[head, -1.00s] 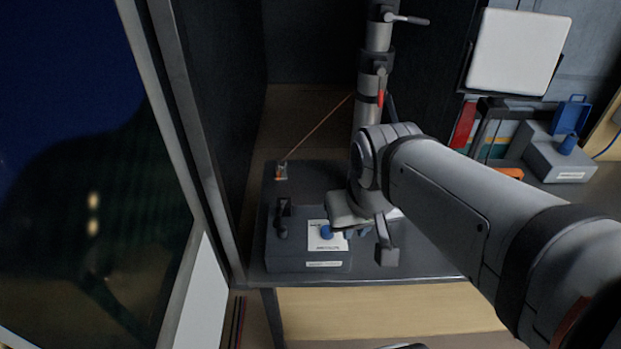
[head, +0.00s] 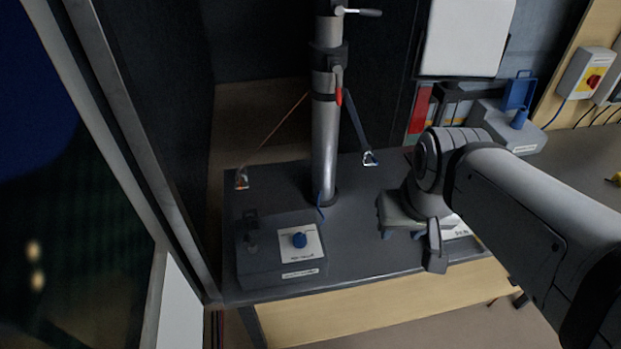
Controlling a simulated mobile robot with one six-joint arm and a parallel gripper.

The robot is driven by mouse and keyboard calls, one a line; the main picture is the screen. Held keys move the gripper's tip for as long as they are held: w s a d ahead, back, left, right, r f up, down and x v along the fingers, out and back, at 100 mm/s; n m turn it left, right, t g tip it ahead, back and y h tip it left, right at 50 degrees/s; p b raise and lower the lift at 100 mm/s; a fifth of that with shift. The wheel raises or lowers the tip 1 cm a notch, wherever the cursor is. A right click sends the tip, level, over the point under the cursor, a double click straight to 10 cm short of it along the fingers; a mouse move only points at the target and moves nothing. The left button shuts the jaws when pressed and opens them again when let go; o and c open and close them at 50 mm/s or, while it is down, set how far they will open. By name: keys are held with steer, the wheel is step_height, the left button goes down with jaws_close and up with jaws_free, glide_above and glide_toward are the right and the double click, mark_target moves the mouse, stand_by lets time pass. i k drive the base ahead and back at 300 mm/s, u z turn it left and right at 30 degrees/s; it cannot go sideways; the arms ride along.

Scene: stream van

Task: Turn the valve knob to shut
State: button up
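A blue knob (head: 299,240) sits on a white labelled plate on top of a low dark grey box (head: 262,262), near the front left of the grey table. The knob is in plain view with nothing touching it. My gripper (head: 402,236) is to the right of the box, clear of the knob. Its two bluish fingertips point down and are apart, with nothing seen between them. A second blue knob-like part (head: 519,119) is on a grey box with a raised blue lid, at the back right.
A grey mast (head: 324,150) rises from the table behind the boxes, with stay straps to its sides. A dark lever (head: 252,235) stands on the box left of the knob. A white panel (head: 466,38) is behind. A red-and-yellow switch (head: 593,80) is on the right wall.

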mark_target(300, 242)
steer(key=z, duration=0.15)
steer(key=k, duration=1.2)
steer(key=u, duration=0.45)
steer(key=i, duration=1)
steer(key=u, duration=0.05)
